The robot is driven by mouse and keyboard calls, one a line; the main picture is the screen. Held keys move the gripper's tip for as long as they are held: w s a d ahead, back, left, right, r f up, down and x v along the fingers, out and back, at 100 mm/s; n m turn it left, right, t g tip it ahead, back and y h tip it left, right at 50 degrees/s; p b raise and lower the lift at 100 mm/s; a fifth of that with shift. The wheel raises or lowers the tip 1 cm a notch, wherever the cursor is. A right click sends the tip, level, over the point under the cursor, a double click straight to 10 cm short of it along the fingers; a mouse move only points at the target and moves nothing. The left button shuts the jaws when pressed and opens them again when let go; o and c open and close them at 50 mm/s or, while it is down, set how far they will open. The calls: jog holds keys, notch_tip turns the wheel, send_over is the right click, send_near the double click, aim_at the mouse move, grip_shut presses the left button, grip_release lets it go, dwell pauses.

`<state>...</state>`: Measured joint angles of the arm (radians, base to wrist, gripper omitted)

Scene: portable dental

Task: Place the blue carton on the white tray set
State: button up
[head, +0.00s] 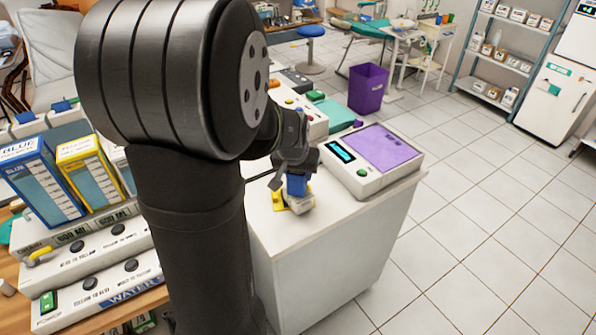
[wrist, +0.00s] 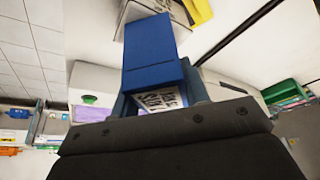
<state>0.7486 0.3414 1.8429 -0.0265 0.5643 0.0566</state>
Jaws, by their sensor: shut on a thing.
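The blue carton (wrist: 152,48) is between the fingers of my gripper (wrist: 158,92) in the wrist view, with a white lettered face towards the camera. In the head view my gripper (head: 294,171) points down at the white counter, shut on the small blue carton (head: 297,186). Just below the carton is a small white and yellow item (head: 300,204) on the counter, possibly the white tray set. I cannot tell whether the carton touches it. The wrist view shows a yellow part (wrist: 198,10) beyond the carton. My arm hides part of the counter.
A white device with a purple top (head: 391,148) stands right of my gripper. Larger blue (head: 40,175) and yellow (head: 90,170) boxes stand on the left bench. A purple bin (head: 368,88) stands on the floor behind. The counter's front is bare.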

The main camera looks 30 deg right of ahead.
jog(key=o, duration=1)
jog(key=shift+f, duration=0.15)
jog(key=v, duration=1.2)
jog(key=x, duration=1.2)
jog(key=shift+f, duration=0.1)
jog(key=shift+r, duration=1.25)
jog(key=shift+f, duration=0.1)
